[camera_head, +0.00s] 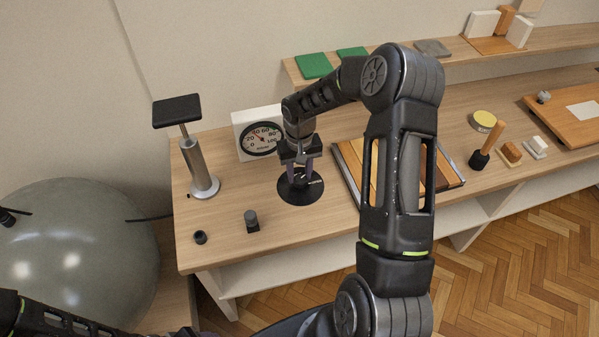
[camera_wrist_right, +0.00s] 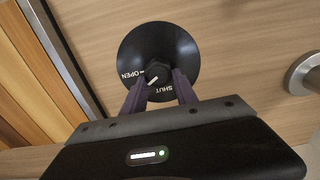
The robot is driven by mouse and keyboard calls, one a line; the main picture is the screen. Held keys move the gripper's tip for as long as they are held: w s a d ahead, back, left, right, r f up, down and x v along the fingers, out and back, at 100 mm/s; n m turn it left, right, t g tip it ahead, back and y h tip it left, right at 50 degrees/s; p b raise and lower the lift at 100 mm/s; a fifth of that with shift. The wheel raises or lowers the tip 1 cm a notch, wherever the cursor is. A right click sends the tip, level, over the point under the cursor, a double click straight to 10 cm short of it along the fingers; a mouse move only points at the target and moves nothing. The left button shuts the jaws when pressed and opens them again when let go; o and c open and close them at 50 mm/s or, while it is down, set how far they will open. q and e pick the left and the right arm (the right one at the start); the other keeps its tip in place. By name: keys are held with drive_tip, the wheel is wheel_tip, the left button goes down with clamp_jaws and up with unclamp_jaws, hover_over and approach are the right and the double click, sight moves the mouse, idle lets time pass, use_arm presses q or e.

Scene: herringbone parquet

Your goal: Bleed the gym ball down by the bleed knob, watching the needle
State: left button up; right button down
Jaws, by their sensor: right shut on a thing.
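The bleed knob (camera_wrist_right: 157,72) is dark, on a round black plate (camera_wrist_right: 183,48) marked OPEN and SHUT. Its white pointer line lies between the two words. My right gripper (camera_head: 300,178) points down at this plate on the bench and is shut on the knob; its fingers straddle the knob in the wrist view (camera_wrist_right: 160,85). The dial gauge (camera_head: 261,140) stands behind it; its needle is too small to read surely. The grey-green gym ball (camera_head: 80,250) is at the left, looking round. My left gripper (camera_head: 190,332) barely shows at the bottom edge, its jaws unclear.
A metal hand pump (camera_head: 199,168) with a black top stands left of the gauge. A small black cap (camera_head: 200,237) and a dark peg on a block (camera_head: 251,221) stand near the bench's front. A tray of wooden strips (camera_head: 350,165) lies right of the knob. A shelf (camera_head: 460,50) runs behind.

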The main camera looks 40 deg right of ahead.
drive_tip(key=shift+n+b, duration=0.3)
drive_tip(key=shift+n, duration=0.1)
drive_tip(key=shift+a+n+b, duration=0.1)
drive_tip(key=shift+n+b, duration=0.35)
drive_tip(key=shift+n, duration=0.45)
drive_tip(key=shift+a+n+b, duration=0.1)
drive_tip(key=shift+n+b, duration=0.45)
drive_tip(key=shift+n, duration=0.65)
drive_tip(key=n+b, duration=0.1)
drive_tip(key=n, duration=0.2)
drive_tip(key=shift+a+n, duration=0.15)
drive_tip(key=shift+n, duration=0.15)
drive_tip(key=shift+a+n, duration=0.1)
drive_tip(key=shift+n, duration=1.5)
drive_tip(key=shift+s, duration=0.1)
drive_tip(key=c, duration=0.9)
unclamp_jaws()
drive_tip(key=shift+c, duration=0.2)
